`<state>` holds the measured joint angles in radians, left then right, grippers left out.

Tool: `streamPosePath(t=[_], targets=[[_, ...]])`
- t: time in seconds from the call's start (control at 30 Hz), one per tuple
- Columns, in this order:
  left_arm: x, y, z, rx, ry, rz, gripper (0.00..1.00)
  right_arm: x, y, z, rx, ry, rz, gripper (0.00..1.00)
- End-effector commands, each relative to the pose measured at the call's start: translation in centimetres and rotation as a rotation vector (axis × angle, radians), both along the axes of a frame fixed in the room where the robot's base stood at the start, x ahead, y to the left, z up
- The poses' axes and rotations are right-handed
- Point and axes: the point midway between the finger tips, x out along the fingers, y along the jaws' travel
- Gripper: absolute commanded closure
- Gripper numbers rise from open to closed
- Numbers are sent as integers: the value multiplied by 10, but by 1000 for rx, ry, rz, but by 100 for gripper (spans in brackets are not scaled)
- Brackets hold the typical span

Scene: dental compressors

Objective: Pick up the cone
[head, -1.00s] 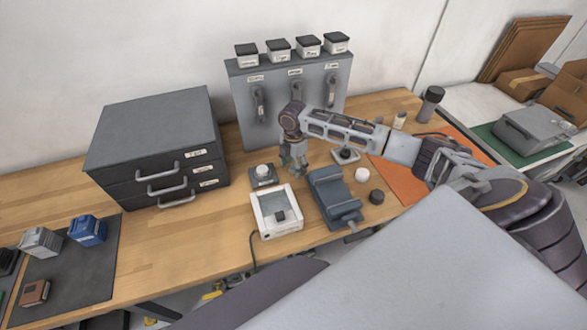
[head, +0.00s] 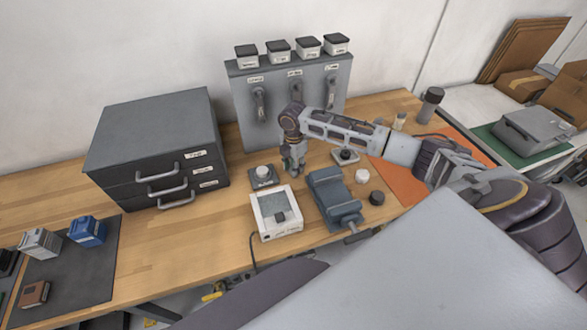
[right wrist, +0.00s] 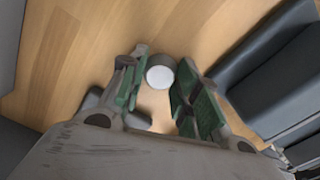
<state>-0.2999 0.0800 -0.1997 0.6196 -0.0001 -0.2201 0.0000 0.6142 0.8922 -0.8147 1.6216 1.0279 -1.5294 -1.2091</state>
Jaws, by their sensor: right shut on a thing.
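My right gripper (head: 293,169) points down at the wooden bench, between the grey cabinet and the white device. In the right wrist view the gripper (right wrist: 163,60) has its two green-padded fingers closed on either side of a small round piece (right wrist: 160,76) with a pale top and a darker grey side. This piece is the only thing between the fingers, and I take it for the cone. From above its taper does not show. In the head view the fingers hide it. My left gripper is not in view.
Close by stand a white-knobbed grey block (head: 263,174), a white device (head: 276,213) and a blue-grey vise-like fixture (head: 334,198). A grey cabinet (head: 290,105) stands behind, a drawer unit (head: 155,140) to the left. Small white (head: 362,176) and black (head: 377,198) pieces lie to the right.

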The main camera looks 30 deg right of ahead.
Motion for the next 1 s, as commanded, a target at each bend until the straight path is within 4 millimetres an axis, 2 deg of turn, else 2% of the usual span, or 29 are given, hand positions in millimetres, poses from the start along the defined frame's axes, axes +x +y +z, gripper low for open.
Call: streamPosePath(t=[0.27, 0.8, 1.0], targets=[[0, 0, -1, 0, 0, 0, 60, 1, -1, 10, -1, -1, 0, 95], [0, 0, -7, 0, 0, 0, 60, 1, 0, 82, 0, -3, 0, 95], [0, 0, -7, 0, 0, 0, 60, 1, 0, 98, 1, -2, 0, 95]])
